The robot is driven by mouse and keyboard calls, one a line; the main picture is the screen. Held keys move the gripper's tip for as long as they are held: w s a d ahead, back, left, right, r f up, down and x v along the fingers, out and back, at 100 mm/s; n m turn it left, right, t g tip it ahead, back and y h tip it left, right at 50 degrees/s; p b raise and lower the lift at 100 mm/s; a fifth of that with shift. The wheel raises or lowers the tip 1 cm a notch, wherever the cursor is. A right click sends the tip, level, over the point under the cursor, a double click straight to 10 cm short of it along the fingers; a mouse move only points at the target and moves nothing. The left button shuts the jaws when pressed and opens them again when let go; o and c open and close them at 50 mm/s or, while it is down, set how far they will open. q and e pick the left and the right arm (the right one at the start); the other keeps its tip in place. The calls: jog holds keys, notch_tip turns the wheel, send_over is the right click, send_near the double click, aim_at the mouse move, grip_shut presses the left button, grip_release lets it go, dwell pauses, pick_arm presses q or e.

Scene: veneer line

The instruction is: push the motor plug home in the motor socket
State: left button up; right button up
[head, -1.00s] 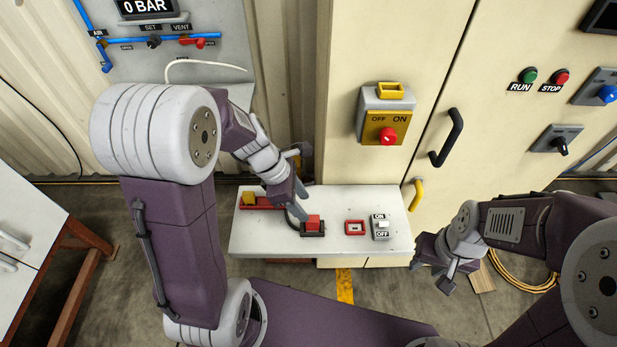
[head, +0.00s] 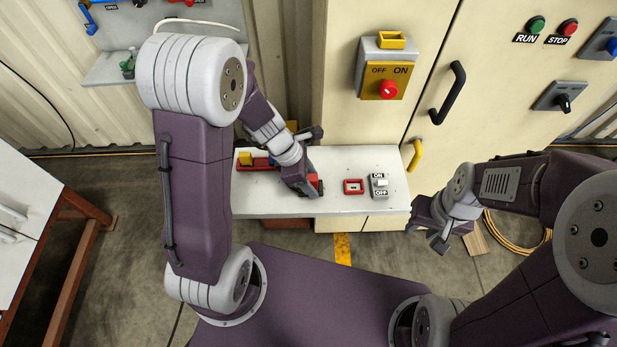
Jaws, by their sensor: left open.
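My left gripper (head: 306,187) is open over the white bench, with its fingers at a small red block (head: 316,182), which looks like the motor plug. The fingers hide most of the block and the dark base under it, likely the motor socket. I cannot tell how deep the plug sits or whether the fingers touch it. My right gripper (head: 428,236) is off the bench's right end; its fingers look apart and empty.
The white bench (head: 270,205) also holds a red holder (head: 253,165) with a yellow block, a red-framed piece (head: 353,186) and an ON/OFF switch (head: 379,187). A cabinet with a yellow-grey switch box (head: 384,70) stands behind. The bench front is clear.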

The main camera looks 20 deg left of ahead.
aim_at(316, 177)
pick_arm(q)
grip_shut()
jog(key=shift+r, duration=0.1)
notch_tip(316, 177, up, 5)
jog(key=p, duration=0.5)
dwell(0.4)
